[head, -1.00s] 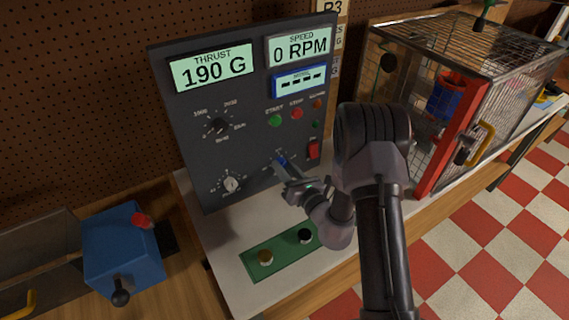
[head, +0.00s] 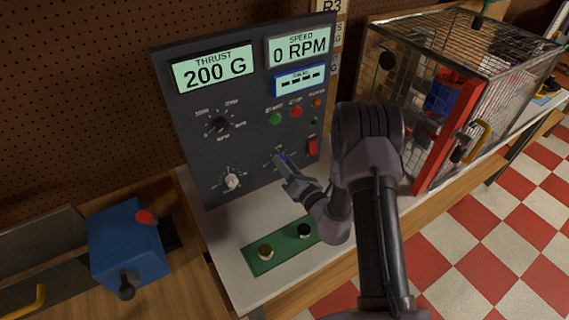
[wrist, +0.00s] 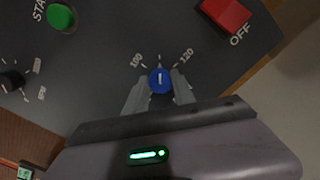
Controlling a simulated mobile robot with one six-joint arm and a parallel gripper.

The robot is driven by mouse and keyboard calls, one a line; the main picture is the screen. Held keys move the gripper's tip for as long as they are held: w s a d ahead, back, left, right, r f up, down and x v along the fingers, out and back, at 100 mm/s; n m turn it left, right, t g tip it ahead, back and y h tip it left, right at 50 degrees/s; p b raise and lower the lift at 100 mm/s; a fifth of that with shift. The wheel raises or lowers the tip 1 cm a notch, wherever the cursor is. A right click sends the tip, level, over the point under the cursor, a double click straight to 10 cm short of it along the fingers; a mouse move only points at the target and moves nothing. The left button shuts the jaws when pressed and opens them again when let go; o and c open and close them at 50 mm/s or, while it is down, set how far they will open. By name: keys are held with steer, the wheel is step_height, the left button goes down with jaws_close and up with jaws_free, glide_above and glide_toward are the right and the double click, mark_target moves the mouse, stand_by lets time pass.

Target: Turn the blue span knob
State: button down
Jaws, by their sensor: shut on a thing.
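The blue span knob (wrist: 160,80) sits on the dark panel in the wrist view, with a white pointer line that points up between the 100 and 120 marks. My gripper (wrist: 161,88) is shut on it, one finger on each side. In the head view my gripper (head: 283,161) reaches the lower right of the panel (head: 255,137), and the fingers mostly hide the knob. The thrust display (head: 213,68) reads 200 G. The speed display (head: 300,46) reads 0 RPM.
A green plate (head: 280,246) with two weights lies below. A wire cage (head: 450,90) stands right; a blue box (head: 127,247) stands left.

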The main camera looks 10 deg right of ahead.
steer(key=c, duration=1.1)
jaws_free()
steer(key=shift+o, duration=0.2)
steer(key=v, duration=1.7)
steer(key=shift+s+b, duration=0.25)
steer(key=shift+b, duration=0.15)
steer(key=shift+r, duration=0.1)
